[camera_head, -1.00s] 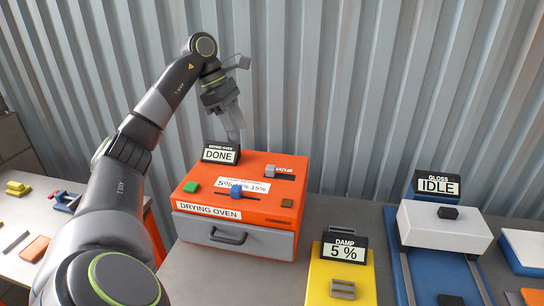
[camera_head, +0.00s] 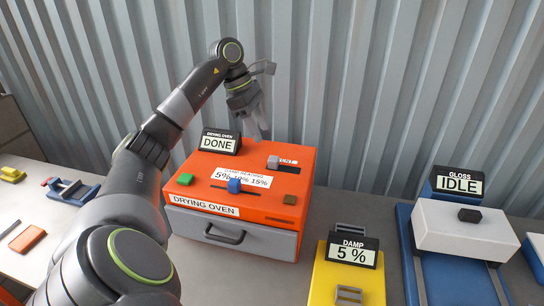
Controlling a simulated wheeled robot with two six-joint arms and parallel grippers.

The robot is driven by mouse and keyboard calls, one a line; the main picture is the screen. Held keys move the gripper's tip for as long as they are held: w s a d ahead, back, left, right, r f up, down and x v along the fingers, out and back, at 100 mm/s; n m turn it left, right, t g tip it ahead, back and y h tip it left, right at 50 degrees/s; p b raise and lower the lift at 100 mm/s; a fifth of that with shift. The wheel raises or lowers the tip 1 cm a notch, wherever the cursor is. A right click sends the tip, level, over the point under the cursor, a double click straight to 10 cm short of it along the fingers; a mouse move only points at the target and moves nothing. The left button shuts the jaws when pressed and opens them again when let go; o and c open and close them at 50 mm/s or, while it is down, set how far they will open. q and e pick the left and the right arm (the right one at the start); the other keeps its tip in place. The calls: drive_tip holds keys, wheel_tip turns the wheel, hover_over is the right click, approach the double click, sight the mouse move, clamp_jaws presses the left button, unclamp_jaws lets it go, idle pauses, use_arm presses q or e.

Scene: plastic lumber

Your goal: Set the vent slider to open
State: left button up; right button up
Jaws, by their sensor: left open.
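The orange drying oven (camera_head: 196,188) stands on the bench, its display (camera_head: 217,143) reading DONE. A grey slider knob (camera_head: 273,162) sits at the left end of a dark slot at the back right of the oven's top. Its label is partly hidden and too small to read surely. A blue knob (camera_head: 234,186) sits in another slot under a 5% to 15% scale. My left gripper (camera_head: 257,133) is open and empty, pointing down just behind and left of the grey knob, apart from it. My right gripper is not in view.
A green button (camera_head: 184,179) and a brown block (camera_head: 290,199) are on the oven top. The yellow damp meter (camera_head: 335,280) reads 5 %, and the blue gloss device (camera_head: 452,285) reads IDLE. A corrugated metal wall (camera_head: 350,90) stands close behind.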

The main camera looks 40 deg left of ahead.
sight(273, 158)
use_arm(q)
drive_tip(key=p+x, duration=0.2)
drive_tip(key=x, duration=0.6)
drive_tip(key=shift+d+f, duration=0.1)
drive_tip(key=shift+d, duration=0.1)
drive_tip(key=shift+f, duration=0.3)
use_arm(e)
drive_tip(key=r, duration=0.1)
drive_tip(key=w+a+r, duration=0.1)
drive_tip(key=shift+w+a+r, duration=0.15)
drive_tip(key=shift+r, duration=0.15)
use_arm(q)
drive_tip(key=shift+d, duration=0.1)
drive_tip(key=shift+c, duration=0.6)
clamp_jaws()
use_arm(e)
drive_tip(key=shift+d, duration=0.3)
